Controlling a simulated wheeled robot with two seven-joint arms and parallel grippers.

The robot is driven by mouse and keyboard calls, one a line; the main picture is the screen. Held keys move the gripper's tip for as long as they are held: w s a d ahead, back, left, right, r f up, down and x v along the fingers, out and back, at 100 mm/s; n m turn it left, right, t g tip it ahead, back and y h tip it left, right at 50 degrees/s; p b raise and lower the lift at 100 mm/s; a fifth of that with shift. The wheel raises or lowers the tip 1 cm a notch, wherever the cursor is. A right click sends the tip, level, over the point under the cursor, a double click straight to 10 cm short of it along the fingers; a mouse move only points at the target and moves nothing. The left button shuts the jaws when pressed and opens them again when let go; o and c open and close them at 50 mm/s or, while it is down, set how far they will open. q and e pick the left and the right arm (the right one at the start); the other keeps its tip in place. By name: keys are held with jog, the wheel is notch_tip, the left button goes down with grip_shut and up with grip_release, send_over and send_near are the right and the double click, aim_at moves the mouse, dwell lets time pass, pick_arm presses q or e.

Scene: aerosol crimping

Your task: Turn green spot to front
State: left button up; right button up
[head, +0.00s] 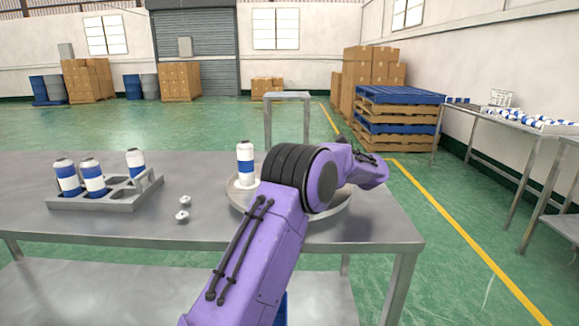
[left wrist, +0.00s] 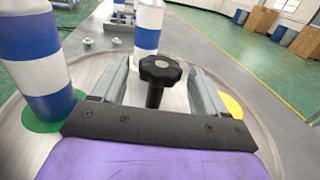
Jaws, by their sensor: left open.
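The round turntable (head: 330,214) stands on the metal table, partly hidden behind my purple left arm. In the left wrist view, a black star-shaped knob (left wrist: 160,72) rises from the turntable disc. My left gripper (left wrist: 163,70) is open, with one finger on each side of the knob; contact cannot be told. The green spot (left wrist: 43,122) shows under a blue-and-white can (left wrist: 30,50) at the left. A yellow spot (left wrist: 231,106) lies bare at the right. Another blue-and-white can (head: 246,165) stands beyond the knob. My left fingers are hidden in the head view.
A grey rack (head: 118,200) holding several blue-and-white cans stands on the table at the left. Two small silver parts (head: 183,209) lie between rack and turntable. Behind are a small stand (head: 288,98) and stacked pallets (head: 395,118). The table's right end is clear.

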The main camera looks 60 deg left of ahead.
pick_arm(q)
jog(key=v, duration=0.9)
